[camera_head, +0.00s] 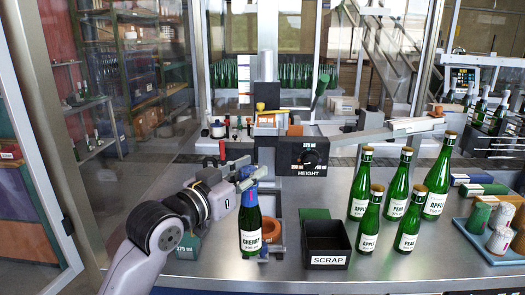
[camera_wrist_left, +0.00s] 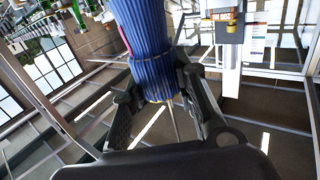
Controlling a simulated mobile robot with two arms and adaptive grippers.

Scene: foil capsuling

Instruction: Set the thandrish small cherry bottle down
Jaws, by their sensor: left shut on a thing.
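The small cherry bottle (camera_head: 250,232) is green glass with a white "CHERRY" label and a blue foil capsule on its neck. It hangs upright in my left gripper (camera_head: 248,180), which is shut on the neck. In the left wrist view the ribbed blue capsule (camera_wrist_left: 146,45) sits between the two black fingers (camera_wrist_left: 165,95). The bottle's base is in front of the capsuling station, near an orange ring (camera_head: 270,229); I cannot tell whether it touches the surface. My right gripper is not in view.
A black SCRAP bin (camera_head: 326,243) stands just right of the bottle, with a green pad (camera_head: 314,213) behind. Several apple and pear bottles (camera_head: 396,196) stand further right. A blue tray (camera_head: 489,240) holds capsule rolls. A HEIGHT dial unit (camera_head: 309,156) is behind. Bare grey table (camera_head: 390,272) lies in front.

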